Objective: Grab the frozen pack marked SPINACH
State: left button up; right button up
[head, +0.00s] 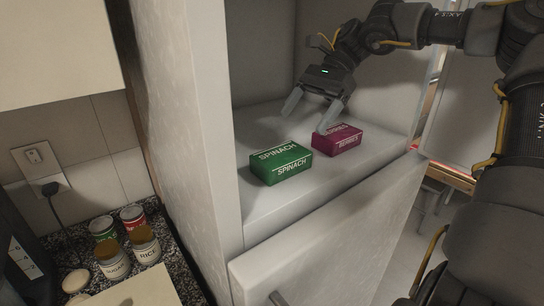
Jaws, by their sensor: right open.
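The green pack marked SPINACH (281,163) lies on the pale shelf (275,205) inside the open white freezer compartment. A magenta pack marked BERRIES (338,139) lies just to its right and slightly farther back. My right gripper (311,111) reaches in from the upper right. It is open and empty, with its fingers pointing down above and behind the two packs. Its fingertips appear apart from the green pack. My left gripper is not in view.
The freezer's side wall (188,120) stands close on the left of the packs. A drawer front or door panel (330,245) stands below the shelf's front edge. Several cans (145,245) stand on the granite counter at the lower left.

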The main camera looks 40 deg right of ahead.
aim_at(284, 153)
jog(key=x, duration=0.2)
jog(key=p+x, duration=0.1)
jog(key=x, duration=0.1)
jog(key=shift+s+a+f, duration=0.15)
jog(key=shift+s+a, duration=0.05)
jog(key=shift+s, duration=0.05)
jog(key=shift+w+a+f, duration=0.15)
jog(key=shift+a+f, duration=0.1)
jog(key=shift+f, duration=0.1)
jog(key=shift+a+p, duration=0.1)
jog(key=shift+p, duration=0.25)
jog(key=p+x, duration=0.3)
jog(key=x, duration=0.1)
jog(key=shift+s, duration=0.25)
jog(key=shift+a+f, duration=0.3)
jog(key=shift+f, duration=0.1)
